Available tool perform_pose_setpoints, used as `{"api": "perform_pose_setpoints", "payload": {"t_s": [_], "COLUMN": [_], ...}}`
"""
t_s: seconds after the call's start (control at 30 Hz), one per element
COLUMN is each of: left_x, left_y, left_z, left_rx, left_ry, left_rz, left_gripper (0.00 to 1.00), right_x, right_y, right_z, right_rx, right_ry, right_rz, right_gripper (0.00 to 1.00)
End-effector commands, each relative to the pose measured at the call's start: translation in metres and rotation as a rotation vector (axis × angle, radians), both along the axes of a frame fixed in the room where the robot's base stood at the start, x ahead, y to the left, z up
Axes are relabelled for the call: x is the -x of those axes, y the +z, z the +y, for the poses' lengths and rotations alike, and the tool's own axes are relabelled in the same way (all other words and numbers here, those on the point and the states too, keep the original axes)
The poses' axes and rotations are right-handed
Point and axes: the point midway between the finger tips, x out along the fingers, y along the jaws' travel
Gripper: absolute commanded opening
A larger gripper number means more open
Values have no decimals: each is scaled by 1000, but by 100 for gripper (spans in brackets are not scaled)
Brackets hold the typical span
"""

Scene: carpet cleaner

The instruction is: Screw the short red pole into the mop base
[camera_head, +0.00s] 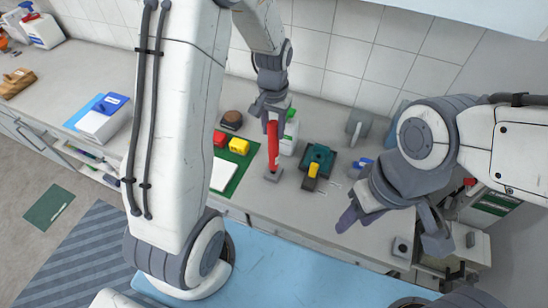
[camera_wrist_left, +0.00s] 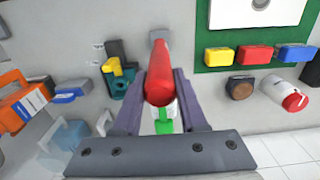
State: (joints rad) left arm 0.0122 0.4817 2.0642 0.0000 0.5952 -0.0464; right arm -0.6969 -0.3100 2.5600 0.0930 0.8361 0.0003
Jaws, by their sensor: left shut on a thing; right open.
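The short red pole (camera_head: 273,148) stands about upright on the counter, and it also shows nearly end-on in the left wrist view (camera_wrist_left: 158,78). My left gripper (camera_head: 271,114) is shut on its upper part from above; its fingers flank the pole in the wrist view (camera_wrist_left: 160,104). At the pole's lower end is a small grey block (camera_head: 273,175), which looks like the mop base, also seen in the wrist view (camera_wrist_left: 159,35). The pole appears to meet it; I cannot tell whether it is threaded in. My right gripper (camera_head: 395,222) is open and empty above the counter's right part.
Left of the pole lies a green board (camera_head: 237,176) with red and yellow blocks (camera_head: 239,146). A white-and-green bottle (camera_head: 290,134) stands close behind the pole. A dark teal tool (camera_head: 318,160) with a yellow part lies to the right.

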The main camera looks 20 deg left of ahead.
Motion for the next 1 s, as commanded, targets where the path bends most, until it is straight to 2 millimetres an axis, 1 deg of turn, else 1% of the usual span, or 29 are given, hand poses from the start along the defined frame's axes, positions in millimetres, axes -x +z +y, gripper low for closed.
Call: {"api": "perform_pose_setpoints", "payload": {"t_s": [1.0], "left_x": [0], "left_y": [-21], "left_z": [0], "left_rx": [0], "left_ry": [0], "left_rz": [1], "left_gripper": [0], "right_x": [0], "right_y": [-15], "right_z": [0], "right_rx": [0], "right_ry": [0], "right_rz": [0], "right_gripper": [48]}}
